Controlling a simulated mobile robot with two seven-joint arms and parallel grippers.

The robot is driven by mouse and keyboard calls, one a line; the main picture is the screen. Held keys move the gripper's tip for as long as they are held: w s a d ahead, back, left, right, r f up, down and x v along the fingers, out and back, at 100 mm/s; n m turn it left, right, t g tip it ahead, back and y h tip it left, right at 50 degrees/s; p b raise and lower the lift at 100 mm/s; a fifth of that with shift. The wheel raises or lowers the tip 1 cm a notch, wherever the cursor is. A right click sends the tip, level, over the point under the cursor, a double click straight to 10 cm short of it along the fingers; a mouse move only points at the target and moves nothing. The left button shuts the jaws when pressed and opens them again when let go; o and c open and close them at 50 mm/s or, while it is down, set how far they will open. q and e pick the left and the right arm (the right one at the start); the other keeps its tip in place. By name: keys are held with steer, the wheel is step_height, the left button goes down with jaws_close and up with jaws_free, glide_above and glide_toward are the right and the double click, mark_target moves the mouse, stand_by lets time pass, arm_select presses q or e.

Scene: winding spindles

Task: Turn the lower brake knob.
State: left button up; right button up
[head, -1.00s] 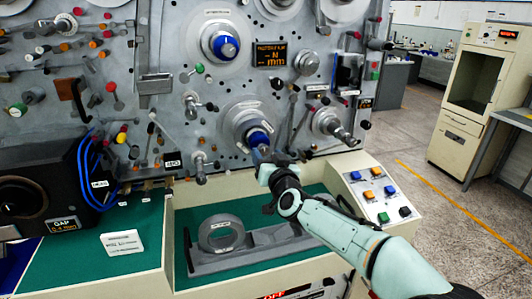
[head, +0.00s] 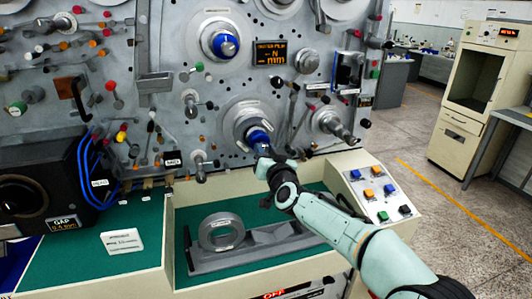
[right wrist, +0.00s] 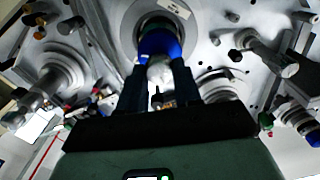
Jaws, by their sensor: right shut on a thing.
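The lower brake knob (head: 258,138) is blue and sits at the centre of a round grey metal disc on the machine's upright panel. My right gripper (head: 262,154) reaches up to it from the lower right and is shut on it. In the right wrist view the blue knob (right wrist: 160,42) lies between the two dark fingers of the gripper (right wrist: 160,70), which hide part of its sides. The knob's pointer mark cannot be made out. My left gripper is not in view.
A similar upper blue knob (head: 225,44) with a white mark is above, beside a small amber display (head: 271,53). Spindles and levers crowd the panel. Below are a green-floored tray with a grey ring (head: 222,232) on a stand, and a button box (head: 374,191).

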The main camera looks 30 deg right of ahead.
steer(key=m+b, duration=0.1)
steer(key=m, duration=0.3)
steer(key=m+b, duration=0.1)
steer(key=m, duration=0.3)
steer(key=shift+f+m+b, duration=0.1)
steer(key=shift+m+b, duration=1.45)
steer(key=shift+m, duration=3.15)
steer(key=o, duration=1)
steer(key=shift+o, duration=0.2)
